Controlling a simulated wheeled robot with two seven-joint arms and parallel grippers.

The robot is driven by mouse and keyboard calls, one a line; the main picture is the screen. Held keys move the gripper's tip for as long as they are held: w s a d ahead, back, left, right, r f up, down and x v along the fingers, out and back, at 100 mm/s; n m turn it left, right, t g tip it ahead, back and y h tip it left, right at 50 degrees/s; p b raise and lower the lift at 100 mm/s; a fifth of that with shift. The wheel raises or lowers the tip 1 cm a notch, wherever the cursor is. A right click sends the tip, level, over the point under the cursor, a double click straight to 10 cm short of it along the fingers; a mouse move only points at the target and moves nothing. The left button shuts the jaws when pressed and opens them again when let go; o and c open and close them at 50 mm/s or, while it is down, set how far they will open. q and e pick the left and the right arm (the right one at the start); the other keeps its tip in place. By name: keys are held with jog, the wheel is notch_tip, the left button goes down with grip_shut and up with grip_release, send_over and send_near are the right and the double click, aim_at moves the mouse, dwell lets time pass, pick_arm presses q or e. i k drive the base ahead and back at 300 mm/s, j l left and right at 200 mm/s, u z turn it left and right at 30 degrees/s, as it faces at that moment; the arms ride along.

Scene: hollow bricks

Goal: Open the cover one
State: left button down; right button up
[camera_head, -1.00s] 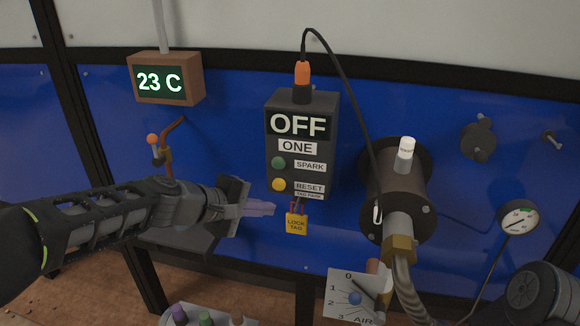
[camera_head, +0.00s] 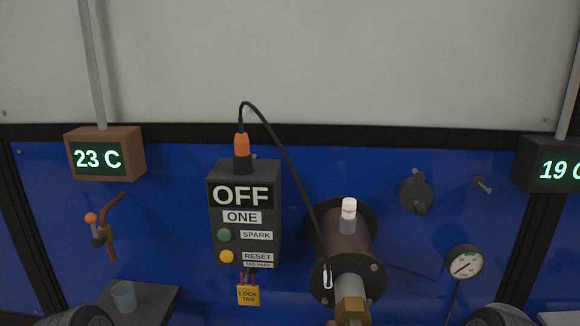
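A dark control box marked OFF and ONE (camera_head: 244,212) is mounted on the blue wall, with a green SPARK button (camera_head: 224,235) and a yellow RESET button (camera_head: 226,256). A yellow lock tag (camera_head: 248,294) hangs below it. To its right a dark cylindrical burner (camera_head: 343,250) with a white-capped fitting (camera_head: 348,210) sticks out. A small round dark cover (camera_head: 416,194) lies flat on the wall to the upper right of the burner; it appears closed. Neither gripper shows; only rounded parts of my arms show at the bottom corners.
A black cable with an orange plug (camera_head: 241,146) runs from the box to the burner. A pressure gauge (camera_head: 464,262) and a stud (camera_head: 482,185) are at the right. A lever valve (camera_head: 102,230) and a shelf (camera_head: 160,300) with a cup (camera_head: 124,296) are at the left.

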aim_at(416, 197)
jog(key=k+l+z, duration=0.4)
jog(key=k+l, duration=0.15)
jog(key=l, duration=0.25)
jog(key=k+l+z, duration=0.2)
jog(key=l, duration=0.25)
